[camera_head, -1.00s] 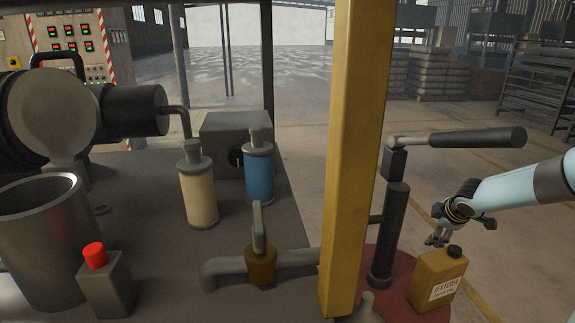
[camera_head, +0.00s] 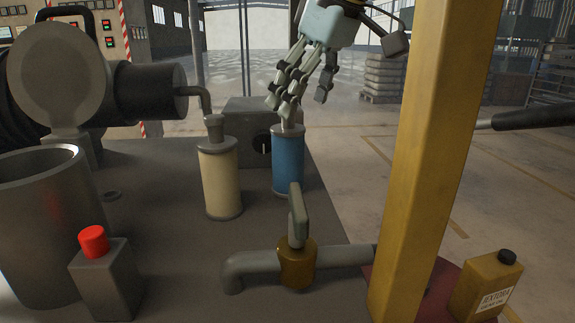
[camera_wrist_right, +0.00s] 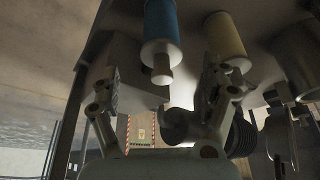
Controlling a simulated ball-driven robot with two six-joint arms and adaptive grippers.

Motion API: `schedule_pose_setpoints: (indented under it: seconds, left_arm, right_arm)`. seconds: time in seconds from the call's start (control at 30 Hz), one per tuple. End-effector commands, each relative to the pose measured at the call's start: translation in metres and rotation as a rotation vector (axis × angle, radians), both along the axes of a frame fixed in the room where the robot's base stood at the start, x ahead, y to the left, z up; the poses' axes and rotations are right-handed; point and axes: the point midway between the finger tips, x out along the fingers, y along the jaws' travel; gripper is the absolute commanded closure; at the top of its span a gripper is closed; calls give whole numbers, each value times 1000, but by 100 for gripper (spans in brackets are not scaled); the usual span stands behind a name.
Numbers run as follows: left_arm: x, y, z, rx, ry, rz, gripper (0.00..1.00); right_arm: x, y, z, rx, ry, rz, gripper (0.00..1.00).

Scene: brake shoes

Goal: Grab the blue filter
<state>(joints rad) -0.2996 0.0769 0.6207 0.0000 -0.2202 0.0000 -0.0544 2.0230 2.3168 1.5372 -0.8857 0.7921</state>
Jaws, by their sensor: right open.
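The blue filter (camera_head: 288,163) is an upright cylinder with grey ends and a grey top stub. It stands on the grey bench right of a cream filter (camera_head: 218,182). My right gripper (camera_head: 304,108) is open and empty, just above the blue filter, its fingers pointing down near the stub. In the upside-down right wrist view, the blue filter (camera_wrist_right: 161,24) and its stub lie in line with the gap between the spread fingers (camera_wrist_right: 161,80). I cannot tell whether any finger touches the stub. The left gripper is not in view.
A yellow post (camera_head: 440,150) rises right of the bench. A grey box (camera_head: 245,135) stands behind the filters. A valve (camera_head: 297,265) with an upright handle is in front. A red button box (camera_head: 105,270) and metal pot (camera_head: 45,220) are at left.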

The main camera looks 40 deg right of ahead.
Motion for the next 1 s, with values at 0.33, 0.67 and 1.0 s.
schedule_pose_setpoints:
  seconds: [0.33,0.67,1.0]
  left_arm:
    - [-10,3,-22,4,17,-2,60]
    - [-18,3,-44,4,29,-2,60]
    - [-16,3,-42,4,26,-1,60]
  right_arm:
    - [15,1,-42,-1,1,3,20]
    - [28,4,-83,0,0,3,20]
    - [29,4,-81,1,-3,3,34]
